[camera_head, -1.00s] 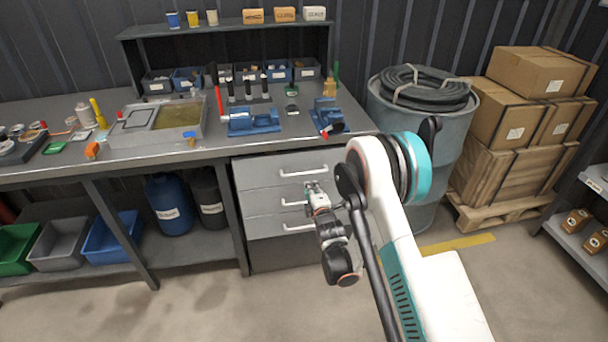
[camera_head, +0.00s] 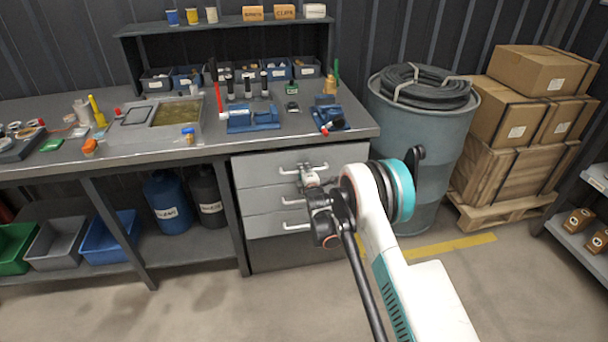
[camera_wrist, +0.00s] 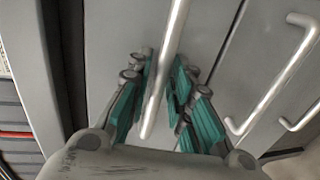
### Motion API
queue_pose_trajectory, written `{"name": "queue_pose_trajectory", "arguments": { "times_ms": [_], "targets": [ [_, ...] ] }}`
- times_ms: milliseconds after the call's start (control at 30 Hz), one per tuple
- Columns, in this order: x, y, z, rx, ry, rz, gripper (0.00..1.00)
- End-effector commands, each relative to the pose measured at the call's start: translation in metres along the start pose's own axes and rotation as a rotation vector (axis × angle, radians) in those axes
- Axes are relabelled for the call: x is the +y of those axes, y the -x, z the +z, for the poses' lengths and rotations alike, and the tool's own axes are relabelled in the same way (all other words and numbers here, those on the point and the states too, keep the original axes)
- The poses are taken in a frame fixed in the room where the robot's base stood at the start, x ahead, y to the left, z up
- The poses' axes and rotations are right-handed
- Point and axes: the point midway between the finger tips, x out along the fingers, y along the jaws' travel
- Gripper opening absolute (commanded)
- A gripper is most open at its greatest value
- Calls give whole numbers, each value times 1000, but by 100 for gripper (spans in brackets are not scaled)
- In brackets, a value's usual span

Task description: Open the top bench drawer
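The top bench drawer (camera_head: 255,172) is a grey front under the right end of the workbench and looks shut. Its silver bar handle (camera_head: 290,171) also shows in the wrist view (camera_wrist: 163,75), running between my fingers. My gripper (camera_head: 308,172) is at this handle in the head view. In the wrist view my gripper (camera_wrist: 163,90) has its teal finger pads on both sides of the bar, spread apart and not visibly clamped on it. In the head view the gripper hides part of the handle.
The middle drawer (camera_head: 258,201) and bottom drawer (camera_head: 262,227) sit below, with similar handles that show at the right in the wrist view. The workbench top (camera_head: 350,120) overhangs above. A grey barrel (camera_head: 440,140) stands to the right. Floor in front is clear.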

Motion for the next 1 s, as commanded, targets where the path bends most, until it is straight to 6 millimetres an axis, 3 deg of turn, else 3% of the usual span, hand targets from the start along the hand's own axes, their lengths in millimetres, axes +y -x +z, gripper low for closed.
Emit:
{"name": "queue_pose_trajectory", "arguments": {
  "times_ms": [300, 400, 767, 1000],
  "targets": [
    [0, -3, 0, 0, 0, 0, 20],
    [0, -3, 0, 0, 0, 0, 0],
    [-1, 1, 0, 0, 0, 0, 0],
    [-6, 24, 0, 0, 0, -1, 0]
  ]
}}
